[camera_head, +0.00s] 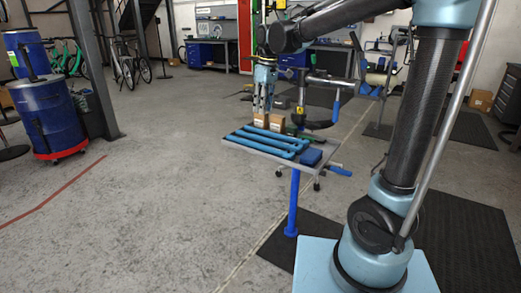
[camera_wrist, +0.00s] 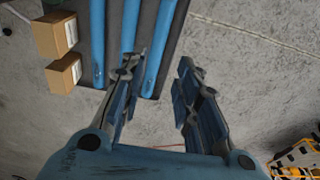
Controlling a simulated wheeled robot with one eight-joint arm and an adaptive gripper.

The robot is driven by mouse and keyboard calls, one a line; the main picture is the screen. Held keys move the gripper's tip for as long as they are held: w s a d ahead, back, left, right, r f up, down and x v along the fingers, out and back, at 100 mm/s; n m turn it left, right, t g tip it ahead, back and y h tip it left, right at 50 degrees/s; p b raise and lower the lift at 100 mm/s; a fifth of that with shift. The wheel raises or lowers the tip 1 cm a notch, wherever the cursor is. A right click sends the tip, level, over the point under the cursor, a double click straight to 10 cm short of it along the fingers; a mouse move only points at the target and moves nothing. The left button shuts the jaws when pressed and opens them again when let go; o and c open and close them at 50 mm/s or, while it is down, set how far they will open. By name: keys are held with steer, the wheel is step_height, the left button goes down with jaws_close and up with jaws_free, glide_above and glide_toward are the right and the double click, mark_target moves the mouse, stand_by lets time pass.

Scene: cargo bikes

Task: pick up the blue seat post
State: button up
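Several blue seat posts lie side by side on a grey tray-like stand top; one near post (camera_head: 258,151) is clear in the head view. In the wrist view, three blue tubes show at the top: left (camera_wrist: 97,45), middle (camera_wrist: 130,25) and right (camera_wrist: 164,40). My gripper (camera_head: 263,108) points down behind the stand top in the head view. In the wrist view my gripper (camera_wrist: 162,68) is open and empty. The end of the right tube appears between its fingers, and the left finger covers part of the middle tube. I cannot tell the height gap.
Two cardboard boxes (camera_wrist: 56,35) sit beside the tubes. A dark blue block (camera_head: 311,157) lies at the stand top's right end. A blue pole (camera_head: 293,205) carries the stand. A blue barrel (camera_head: 47,115) stands far left; the floor between is clear.

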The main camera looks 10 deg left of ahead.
mark_target(258, 147)
steer(key=f, duration=0.5)
steer(key=a+f, duration=0.1)
steer(key=f, duration=0.5)
steer(key=w+a+f, duration=0.1)
steer(key=f, duration=0.5)
jaws_close()
